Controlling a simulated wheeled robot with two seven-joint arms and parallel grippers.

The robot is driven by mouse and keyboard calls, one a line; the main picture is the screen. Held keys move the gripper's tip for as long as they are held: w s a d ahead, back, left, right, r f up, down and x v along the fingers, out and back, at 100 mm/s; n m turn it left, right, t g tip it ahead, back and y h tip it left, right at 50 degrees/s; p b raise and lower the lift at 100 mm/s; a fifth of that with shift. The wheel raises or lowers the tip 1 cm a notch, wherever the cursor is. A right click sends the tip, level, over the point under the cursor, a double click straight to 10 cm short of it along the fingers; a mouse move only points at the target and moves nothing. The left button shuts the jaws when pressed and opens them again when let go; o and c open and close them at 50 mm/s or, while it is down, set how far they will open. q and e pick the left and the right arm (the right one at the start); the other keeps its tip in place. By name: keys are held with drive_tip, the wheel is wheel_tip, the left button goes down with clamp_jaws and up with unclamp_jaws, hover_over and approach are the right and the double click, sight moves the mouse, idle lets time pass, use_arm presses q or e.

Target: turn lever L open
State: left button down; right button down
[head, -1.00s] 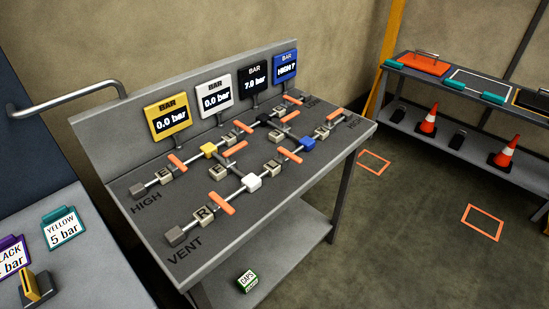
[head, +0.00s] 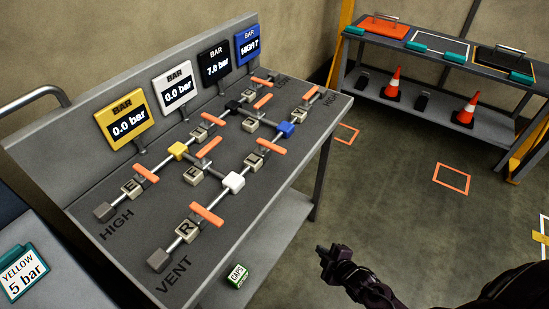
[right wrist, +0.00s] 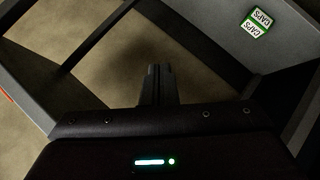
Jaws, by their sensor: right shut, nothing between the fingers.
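The valve panel (head: 225,215) carries several orange lever handles along its pipes, with small lettered blocks beside them. Most letters are too small to read surely, so I cannot tell for certain which is lever L. The lever in the middle of the front pipe (head: 264,146) has a block (head: 249,161) whose letter is unclear. The front lever (head: 207,214) has a block marked R. My right gripper (head: 323,254) is shut and empty, right of the panel and apart from every lever. Its shut fingers show in the right wrist view (right wrist: 157,72). My left gripper is out of view.
Yellow, white, black and blue gauges (head: 122,119) stand along the panel's back. A green-and-white CAPS box (head: 236,275) sits on the lower shelf, also seen in the right wrist view (right wrist: 257,22). A shelf with cones (head: 468,108) stands back right.

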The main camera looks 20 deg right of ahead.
sight(271, 149)
drive_tip(key=w+a+r+n+t+y, duration=0.1)
drive_tip(key=w+a+r+n+y, duration=0.1)
drive_tip(key=r, duration=0.7)
drive_tip(key=w+a+r+n+t+y, duration=0.2)
drive_tip(key=a+r+n, duration=0.1)
drive_tip(key=r, duration=0.6)
drive_tip(key=w+a+r+n+t+y, duration=0.2)
drive_tip(key=r+n, duration=0.3)
drive_tip(key=r, duration=0.4)
drive_tip(key=shift+a+r, duration=0.2)
drive_tip(key=shift+a, duration=0.35)
drive_tip(key=shift+w, duration=0.1)
drive_tip(key=x, duration=0.3)
drive_tip(key=p+x, duration=0.1)
drive_tip(key=x, duration=0.2)
drive_tip(key=p+x, duration=0.1)
drive_tip(key=x, duration=0.3)
drive_tip(key=shift+d+r, duration=0.1)
drive_tip(key=shift+r, duration=0.2)
drive_tip(key=shift+w+d+f+p, duration=0.15)
drive_tip(key=shift+w+d+p, duration=0.75)
drive_tip(key=shift+w+d, duration=0.3)
drive_tip(key=shift+d, duration=0.4)
drive_tip(key=shift+w, duration=0.1)
